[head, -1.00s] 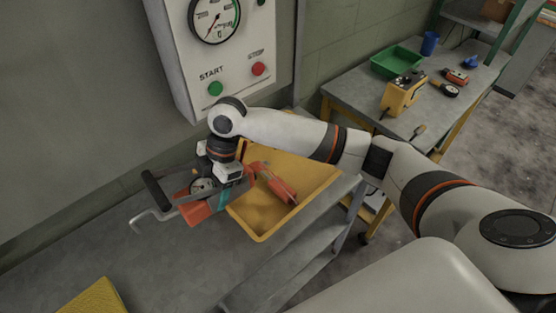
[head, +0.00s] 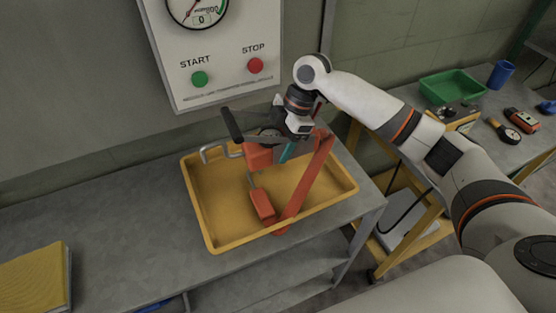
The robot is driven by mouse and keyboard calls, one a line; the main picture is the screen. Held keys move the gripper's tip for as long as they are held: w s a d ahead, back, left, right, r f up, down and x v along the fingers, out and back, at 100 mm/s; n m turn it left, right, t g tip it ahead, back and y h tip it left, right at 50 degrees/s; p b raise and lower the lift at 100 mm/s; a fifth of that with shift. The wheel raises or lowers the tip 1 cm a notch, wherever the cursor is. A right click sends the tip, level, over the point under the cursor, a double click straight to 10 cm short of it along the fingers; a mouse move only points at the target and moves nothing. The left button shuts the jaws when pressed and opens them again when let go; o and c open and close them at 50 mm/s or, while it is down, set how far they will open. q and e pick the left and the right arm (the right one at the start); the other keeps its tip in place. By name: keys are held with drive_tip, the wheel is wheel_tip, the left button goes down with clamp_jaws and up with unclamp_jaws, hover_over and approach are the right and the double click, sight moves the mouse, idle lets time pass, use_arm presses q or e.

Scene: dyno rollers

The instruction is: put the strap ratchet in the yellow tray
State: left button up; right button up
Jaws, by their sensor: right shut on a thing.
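The strap ratchet (head: 258,157) has an orange body, a black bar handle and a bent silver hook. My right gripper (head: 288,149) is shut on it and holds it over the yellow tray (head: 212,238). The wrist hides part of the ratchet. A long orange strip (head: 313,180) shows beside the gripper and runs down to the tray's front rim. An orange block (head: 262,204) on a thin rod shows over the tray floor. I cannot tell whether these pieces belong to the ratchet or touch the tray. My left gripper is not in view.
The tray stands on a grey bench (head: 120,225) below a panel with a green START button (head: 199,79) and a red STOP button (head: 256,66). A yellow block (head: 33,277) lies at front left. A side table at right holds a green bin (head: 452,86) and tools.

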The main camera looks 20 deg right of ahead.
wheel_tip(320, 180, down, 5)
drive_tip(key=shift+r+p, duration=0.1)
drive_tip(key=shift+p, duration=0.25)
drive_tip(key=shift+f, duration=0.5)
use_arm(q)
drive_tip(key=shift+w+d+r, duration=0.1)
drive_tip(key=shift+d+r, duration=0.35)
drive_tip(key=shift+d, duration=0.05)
use_arm(e)
drive_tip(key=shift+f, duration=0.1)
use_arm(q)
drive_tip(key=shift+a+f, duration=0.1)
use_arm(e)
drive_tip(key=shift+f, duration=0.35)
drive_tip(key=shift+f, duration=0.15)
drive_tip(key=o, duration=1.6)
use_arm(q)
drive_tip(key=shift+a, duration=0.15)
